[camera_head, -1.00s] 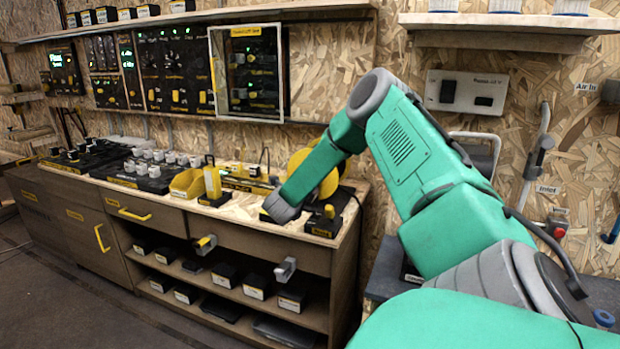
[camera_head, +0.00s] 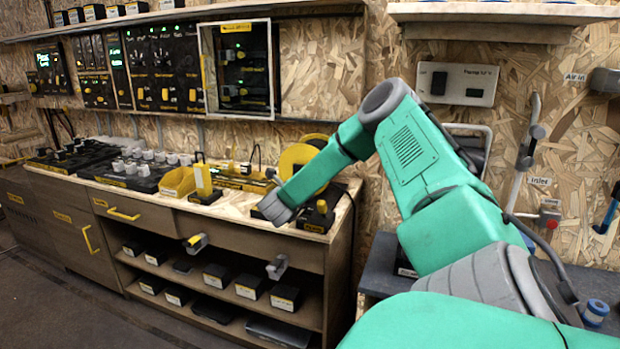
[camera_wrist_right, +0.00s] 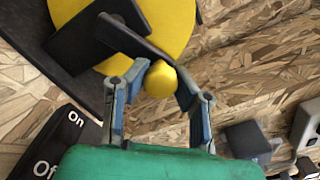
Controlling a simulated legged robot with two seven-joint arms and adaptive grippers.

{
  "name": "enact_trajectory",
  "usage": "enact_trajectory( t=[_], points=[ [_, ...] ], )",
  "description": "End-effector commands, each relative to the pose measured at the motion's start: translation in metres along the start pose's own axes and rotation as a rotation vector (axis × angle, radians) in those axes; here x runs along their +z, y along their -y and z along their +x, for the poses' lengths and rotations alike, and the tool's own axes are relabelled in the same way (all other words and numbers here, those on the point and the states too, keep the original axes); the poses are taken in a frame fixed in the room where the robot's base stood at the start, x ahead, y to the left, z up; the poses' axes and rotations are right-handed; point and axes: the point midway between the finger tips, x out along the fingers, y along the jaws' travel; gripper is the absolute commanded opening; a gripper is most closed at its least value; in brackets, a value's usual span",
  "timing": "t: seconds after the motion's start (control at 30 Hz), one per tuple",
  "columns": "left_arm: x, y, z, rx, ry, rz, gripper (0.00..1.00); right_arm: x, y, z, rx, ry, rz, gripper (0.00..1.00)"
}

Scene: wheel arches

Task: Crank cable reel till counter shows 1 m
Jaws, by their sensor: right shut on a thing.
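The yellow cable reel (camera_head: 297,160) stands on the workbench, partly hidden behind my right arm in the head view. In the right wrist view the reel's yellow disc (camera_wrist_right: 172,22) fills the top, with a dark crank arm (camera_wrist_right: 135,40) across it. The crank's yellow knob (camera_wrist_right: 160,79) lies between the fingers of my right gripper (camera_wrist_right: 155,95), which is shut on it. I cannot make out a counter reading. My left gripper is not in view.
A switch panel marked On and Off (camera_wrist_right: 55,145) is close to the right gripper in the wrist view. On the bench (camera_head: 230,206) stand a yellow bin (camera_head: 177,182) and several black devices. A shelf (camera_head: 500,12) overhangs at upper right.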

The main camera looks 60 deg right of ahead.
Motion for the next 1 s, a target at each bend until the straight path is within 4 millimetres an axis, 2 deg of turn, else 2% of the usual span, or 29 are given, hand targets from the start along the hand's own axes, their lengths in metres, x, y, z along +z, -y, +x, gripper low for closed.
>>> enact_trajectory(
  t=[0.1, 0.13, 0.2, 0.5, 0.6, 0.77, 1.0],
  points=[
    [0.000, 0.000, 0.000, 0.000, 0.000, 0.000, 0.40, -0.001, -0.003, -0.002, 0.011, 0.000, -0.005, 0.00],
    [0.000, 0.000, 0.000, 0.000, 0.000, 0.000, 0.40, -0.001, -0.003, -0.002, 0.011, 0.000, -0.005, 0.28],
    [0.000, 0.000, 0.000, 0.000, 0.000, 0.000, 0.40, -0.001, -0.003, -0.002, 0.009, 0.000, -0.004, 0.45],
    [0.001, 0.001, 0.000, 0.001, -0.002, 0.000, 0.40, -0.001, -0.001, -0.001, 0.005, 0.000, 0.000, 0.45],
    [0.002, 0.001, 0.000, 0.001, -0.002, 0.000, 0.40, -0.001, -0.001, -0.006, 0.005, 0.000, 0.000, 0.45],
    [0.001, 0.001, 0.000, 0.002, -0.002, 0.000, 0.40, 0.000, -0.002, -0.033, 0.008, 0.001, -0.001, 0.45],
    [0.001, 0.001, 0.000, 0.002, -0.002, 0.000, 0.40, 0.000, -0.003, -0.085, 0.008, 0.002, -0.004, 0.45]
  ],
)
